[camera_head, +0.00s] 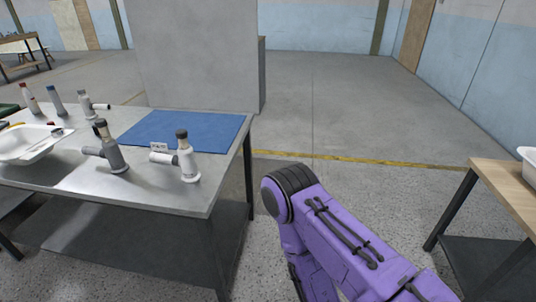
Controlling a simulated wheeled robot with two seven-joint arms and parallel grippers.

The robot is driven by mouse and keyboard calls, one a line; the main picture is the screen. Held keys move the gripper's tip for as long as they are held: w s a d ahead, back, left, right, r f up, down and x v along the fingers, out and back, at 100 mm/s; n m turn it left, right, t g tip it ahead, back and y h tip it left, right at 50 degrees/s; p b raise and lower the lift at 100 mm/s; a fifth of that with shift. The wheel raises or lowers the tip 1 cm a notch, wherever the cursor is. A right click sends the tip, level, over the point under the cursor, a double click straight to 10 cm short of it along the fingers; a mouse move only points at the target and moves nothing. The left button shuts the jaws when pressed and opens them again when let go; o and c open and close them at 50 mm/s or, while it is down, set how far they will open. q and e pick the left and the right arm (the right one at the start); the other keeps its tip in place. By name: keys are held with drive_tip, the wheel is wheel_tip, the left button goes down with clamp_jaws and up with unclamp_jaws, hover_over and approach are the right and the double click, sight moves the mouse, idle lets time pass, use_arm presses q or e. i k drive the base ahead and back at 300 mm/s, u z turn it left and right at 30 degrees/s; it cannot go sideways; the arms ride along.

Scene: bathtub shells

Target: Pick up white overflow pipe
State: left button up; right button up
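A white overflow pipe (187,160) stands upright near the right front corner of the metal table. It has a dark cap, a tan neck and a short side branch pointing left. A grey pipe of similar shape (111,150) stands to its left. A purple arm of mine reaches in from the lower right, to the right of the table and apart from the pipe. No gripper shows in the head view.
The metal table (160,190) carries a blue mat (180,127), a white basin (25,148) and several more pipes and bottle-like parts at the back left. A wooden table (510,185) stands at the right. Open floor lies between the tables.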

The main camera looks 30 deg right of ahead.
sight(185, 159)
drive_tip(key=z, duration=0.8)
drive_tip(key=i, duration=0.4)
